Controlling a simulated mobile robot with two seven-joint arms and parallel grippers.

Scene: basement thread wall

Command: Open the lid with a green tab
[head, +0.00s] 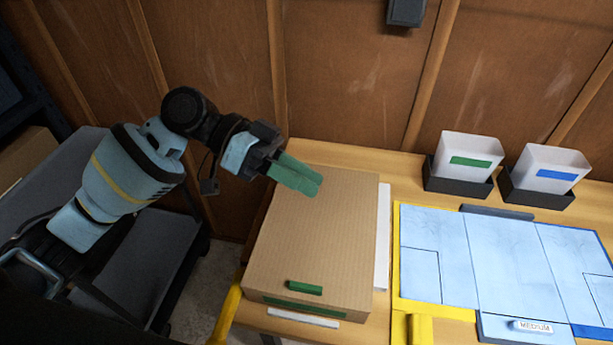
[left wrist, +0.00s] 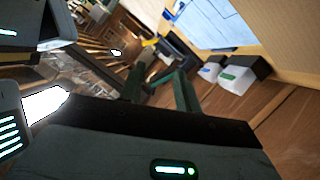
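A cardboard box (head: 310,245) stands on the wooden bench, and its flat lid is shut. A small green tab (head: 304,287) sits on top of the lid by its near edge, and a green strip (head: 305,306) runs along the box front below it. My left gripper (head: 306,186) is over the far left part of the lid, well away from the tab. Its green fingers (left wrist: 160,88) show apart with nothing between them in the left wrist view. I cannot tell its exact height above the lid. My right gripper is not in view.
A white bin with a green label (head: 471,161) and one with a blue label (head: 549,174) stand in dark holders at the back. A light blue mat (head: 505,262) with a yellow left edge lies right of the box. The wooden wall (head: 340,75) rises behind the bench.

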